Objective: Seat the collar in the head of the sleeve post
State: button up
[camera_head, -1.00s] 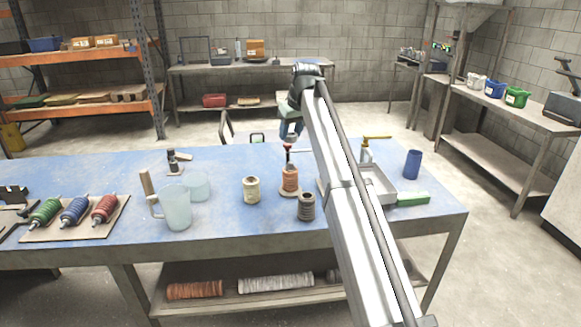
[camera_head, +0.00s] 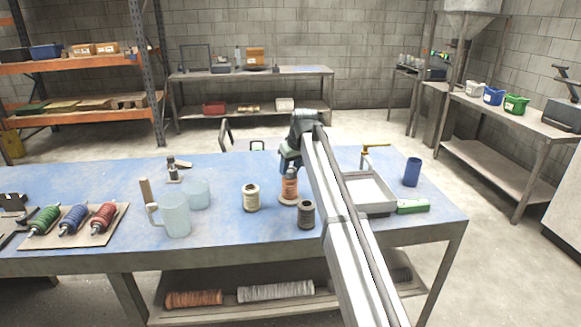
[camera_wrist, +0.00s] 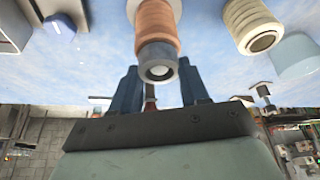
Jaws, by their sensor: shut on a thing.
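The sleeve post, wrapped in orange mesh (camera_head: 289,187), stands upright on the blue table. It also shows in the wrist view (camera_wrist: 156,22). A grey ring with a pale bore, apparently the collar (camera_wrist: 158,62), is at the post's head, between the blue fingers of my gripper (camera_wrist: 162,82). In the head view my gripper (camera_head: 290,163) is directly over the post, its fingertips at the post's top. It is shut on the collar. Whether the collar is inside the head or only against it I cannot tell; the fingers hide the joint.
A cream sleeve post (camera_head: 251,198) stands to the left and a dark grey one (camera_head: 306,215) in front. A clear mug (camera_head: 175,216) is farther left. A grey tray (camera_head: 378,209), a green-handled item (camera_head: 412,206) and a blue cup (camera_head: 412,172) lie to the right.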

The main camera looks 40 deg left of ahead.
jog(key=shift+f, duration=0.1)
jog(key=o, duration=1.1)
jog(key=shift+o, duration=0.2)
jog(key=v, duration=1.2)
jog(key=shift+d, duration=0.1)
